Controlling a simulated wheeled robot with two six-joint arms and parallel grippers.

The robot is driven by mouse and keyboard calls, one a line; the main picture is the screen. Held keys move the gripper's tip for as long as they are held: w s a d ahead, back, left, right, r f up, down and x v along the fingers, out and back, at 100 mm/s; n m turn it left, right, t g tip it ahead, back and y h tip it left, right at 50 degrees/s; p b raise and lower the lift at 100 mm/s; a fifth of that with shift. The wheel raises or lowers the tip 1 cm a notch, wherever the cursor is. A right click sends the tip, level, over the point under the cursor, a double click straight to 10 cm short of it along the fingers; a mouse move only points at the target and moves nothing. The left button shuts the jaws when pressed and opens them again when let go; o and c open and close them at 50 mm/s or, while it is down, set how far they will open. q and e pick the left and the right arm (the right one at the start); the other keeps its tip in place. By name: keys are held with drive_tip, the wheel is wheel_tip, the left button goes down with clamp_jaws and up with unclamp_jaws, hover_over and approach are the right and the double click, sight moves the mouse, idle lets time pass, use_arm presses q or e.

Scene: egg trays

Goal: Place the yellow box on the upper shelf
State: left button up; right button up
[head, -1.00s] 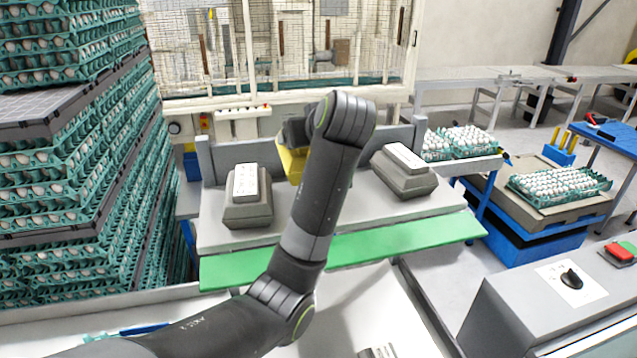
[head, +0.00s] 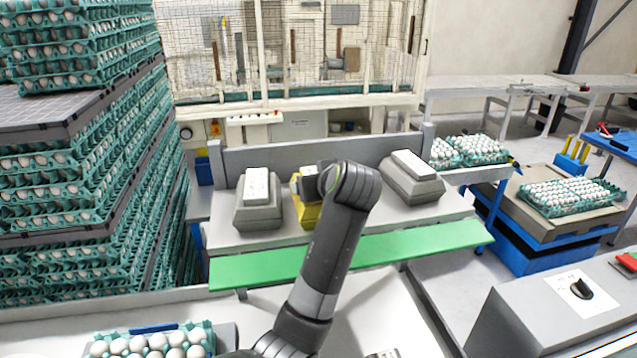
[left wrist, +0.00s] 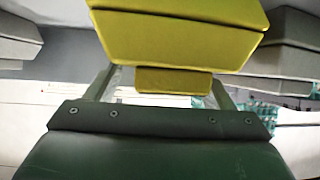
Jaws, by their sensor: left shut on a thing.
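The yellow box (head: 306,214) is between two grey boxes at the upper grey shelf (head: 350,222) in the head view, partly hidden by my left arm. Its base is about level with the grey boxes' bases; I cannot tell whether it touches the shelf. In the left wrist view the yellow box (left wrist: 180,38) fills the top middle. My left gripper (left wrist: 162,76) is shut on it, with a finger at each side of its lower narrow part. In the head view my wrist hides the fingers. My right gripper is not seen.
A grey box (head: 258,210) stands left of the yellow box and another (head: 412,182) right. A green strip (head: 420,240) runs along the shelf's front. Tall egg tray stacks (head: 90,190) rise at left. An egg tray (head: 150,342) lies at lower left.

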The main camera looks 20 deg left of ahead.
use_arm(q)
drive_tip(key=o, duration=1.2)
drive_tip(key=shift+f, duration=0.15)
drive_tip(key=shift+o, duration=0.6)
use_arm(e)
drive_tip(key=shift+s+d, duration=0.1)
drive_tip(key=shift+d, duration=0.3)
use_arm(q)
drive_tip(key=shift+s+d+r, duration=0.1)
drive_tip(key=shift+d+r, duration=0.05)
drive_tip(key=shift+r, duration=0.05)
drive_tip(key=b+v, duration=0.5)
drive_tip(key=v, duration=0.6)
drive_tip(key=shift+s+r+b, duration=0.2)
drive_tip(key=shift+s+b, duration=0.05)
drive_tip(key=shift+b, duration=0.05)
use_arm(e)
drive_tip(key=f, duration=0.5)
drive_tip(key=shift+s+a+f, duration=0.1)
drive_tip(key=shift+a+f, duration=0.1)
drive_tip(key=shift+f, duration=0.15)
use_arm(q)
drive_tip(key=shift+d, duration=0.15)
